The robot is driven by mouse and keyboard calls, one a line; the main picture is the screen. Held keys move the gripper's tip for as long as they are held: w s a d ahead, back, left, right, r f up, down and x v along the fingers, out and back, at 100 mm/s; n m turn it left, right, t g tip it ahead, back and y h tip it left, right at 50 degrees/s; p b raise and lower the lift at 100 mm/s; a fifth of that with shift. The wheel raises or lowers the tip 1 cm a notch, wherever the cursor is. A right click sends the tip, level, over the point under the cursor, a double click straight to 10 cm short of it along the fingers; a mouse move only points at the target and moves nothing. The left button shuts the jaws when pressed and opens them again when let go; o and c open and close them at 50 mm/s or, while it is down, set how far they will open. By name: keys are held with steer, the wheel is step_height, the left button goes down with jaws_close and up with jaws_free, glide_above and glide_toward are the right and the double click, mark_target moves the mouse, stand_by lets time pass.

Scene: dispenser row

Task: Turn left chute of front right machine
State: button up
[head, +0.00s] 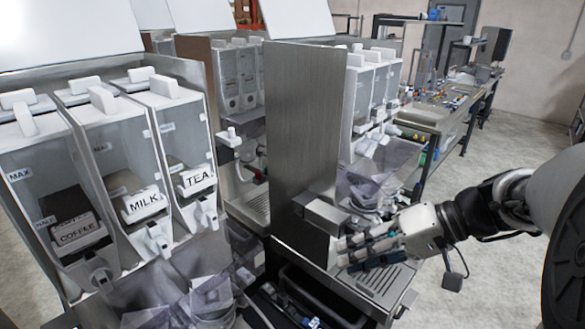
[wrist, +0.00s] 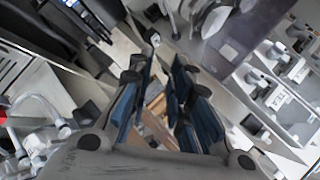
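The right machine has a tall steel side panel (head: 305,130) and clear canisters with white lids (head: 372,62). Its small white chutes (head: 374,140) show partly below the canisters, close together; which one is the left chute is hard to tell. My gripper (head: 350,252) is low in front of this machine, over its slotted drip tray (head: 385,283) and below the chutes, apart from them. In the wrist view, my gripper's blue-padded fingers (wrist: 160,75) stand apart with a gap between them, and I see nothing held.
Another machine at the left has canisters labelled COFFEE, MILK (head: 144,203) and TEA. A workbench (head: 440,110) with small items is behind. Open floor (head: 510,150) lies to the right.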

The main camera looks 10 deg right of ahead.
steer(key=w+d+r+m+t+y+b, duration=0.1)
steer(key=w+d+r+t, duration=0.15)
steer(key=d, duration=0.35)
steer(key=w+d+r+m+t+b, duration=0.1)
steer(key=w+d+t, duration=0.2)
steer(key=d, duration=0.4)
steer(key=t, duration=0.5)
glide_toward(367, 148)
steer(key=b+x, duration=0.2)
steer(key=x, duration=0.4)
steer(key=shift+w+f+m, duration=0.4)
steer(key=shift+f, duration=0.1)
steer(key=shift+a, duration=0.1)
steer(key=shift+c, duration=0.4)
jaws_close()
